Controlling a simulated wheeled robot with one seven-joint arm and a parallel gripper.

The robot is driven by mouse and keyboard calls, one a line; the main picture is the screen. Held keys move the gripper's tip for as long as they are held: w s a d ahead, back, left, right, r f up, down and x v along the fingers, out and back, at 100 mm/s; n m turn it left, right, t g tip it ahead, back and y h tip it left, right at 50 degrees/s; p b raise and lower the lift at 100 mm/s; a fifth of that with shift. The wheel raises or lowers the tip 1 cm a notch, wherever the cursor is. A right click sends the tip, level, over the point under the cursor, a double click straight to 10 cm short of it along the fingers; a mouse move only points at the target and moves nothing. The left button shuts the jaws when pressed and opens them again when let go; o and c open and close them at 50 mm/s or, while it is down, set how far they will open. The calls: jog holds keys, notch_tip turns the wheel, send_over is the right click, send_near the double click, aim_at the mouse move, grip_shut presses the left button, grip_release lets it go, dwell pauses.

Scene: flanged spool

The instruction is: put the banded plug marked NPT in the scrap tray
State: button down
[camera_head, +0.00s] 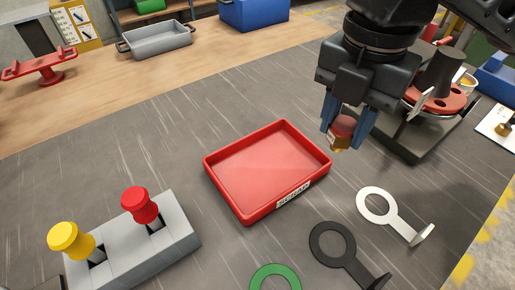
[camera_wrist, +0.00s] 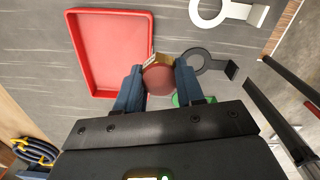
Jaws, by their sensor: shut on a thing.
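My gripper (camera_head: 346,128) is at the upper right in the head view, pointing down, with its blue fingers shut on a plug (camera_head: 342,133). The plug has a dull red body and a brass-coloured band or end; I cannot read any NPT mark on it. In the wrist view the plug (camera_wrist: 158,78) sits between the two fingertips. The empty red scrap tray (camera_head: 212,181), labelled SCRAP on its front wall, lies on the grey worktop at the middle. The gripper holds the plug above the worktop, to the right of the tray in the head view, apart from it.
White (camera_head: 376,191), black (camera_head: 315,240) and green (camera_head: 275,270) ring-ended pieces lie in front and right of the tray. A lever box (camera_head: 180,238) with yellow and red knobs stands at left. A red flanged fixture (camera_head: 455,101) stands behind the gripper at right.

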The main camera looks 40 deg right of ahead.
jog(key=w+a+f, duration=0.2)
jog(key=w, duration=0.1)
jog(key=w+a+f, duration=0.2)
jog(key=w, duration=0.1)
jog(key=w+a+f, duration=0.2)
jog(key=w, duration=0.1)
jog(key=shift+f, duration=2.2)
jog(key=shift+f, duration=0.1)
jog(key=shift+f, duration=0.1)
jog(key=c, duration=0.7)
grip_release()
notch_tip(320, 180, up, 12)
jog(key=p, duration=0.1)
jog(key=shift+r, duration=0.2)
